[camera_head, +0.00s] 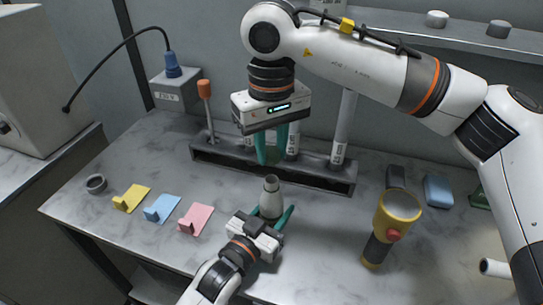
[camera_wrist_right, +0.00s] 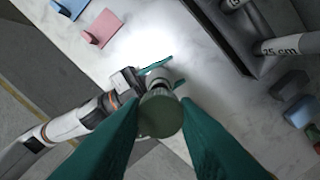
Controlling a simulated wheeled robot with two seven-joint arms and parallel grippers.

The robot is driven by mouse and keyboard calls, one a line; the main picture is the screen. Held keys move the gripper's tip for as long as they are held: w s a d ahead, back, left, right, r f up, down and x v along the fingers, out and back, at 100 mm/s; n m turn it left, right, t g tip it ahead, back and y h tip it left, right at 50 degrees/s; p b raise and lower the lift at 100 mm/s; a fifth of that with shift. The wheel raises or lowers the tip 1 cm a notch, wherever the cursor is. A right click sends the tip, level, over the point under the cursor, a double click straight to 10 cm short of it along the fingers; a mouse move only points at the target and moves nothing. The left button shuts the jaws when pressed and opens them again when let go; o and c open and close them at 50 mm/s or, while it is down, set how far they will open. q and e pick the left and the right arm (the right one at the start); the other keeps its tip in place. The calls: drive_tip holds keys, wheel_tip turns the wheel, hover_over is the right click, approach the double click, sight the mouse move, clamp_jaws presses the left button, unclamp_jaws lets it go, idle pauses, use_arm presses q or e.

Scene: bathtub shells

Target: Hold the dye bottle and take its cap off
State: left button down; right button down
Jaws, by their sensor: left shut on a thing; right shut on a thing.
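The dye bottle (camera_head: 271,199) is pale grey with a narrow neck and stands upright on the marble worktop. My left gripper (camera_head: 270,217) is shut on its lower body, with green fingers on either side. My right gripper (camera_head: 272,152) points down above the bottle, clearly apart from its neck. In the right wrist view, a round grey-green cap (camera_wrist_right: 161,115) sits between the right gripper's green fingers and hides part of the bottle (camera_wrist_right: 159,82) below. The left gripper (camera_wrist_right: 157,73) also shows there around the bottle.
Yellow (camera_head: 132,197), blue (camera_head: 162,208) and pink (camera_head: 196,218) holders lie left of the bottle. A dark rack (camera_head: 320,177) with tubes stands behind it. A yellow-topped torch (camera_head: 397,211) stands to the right. The worktop between bottle and torch is clear.

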use_arm(q)
drive_tip(key=c, duration=0.7)
unclamp_jaws()
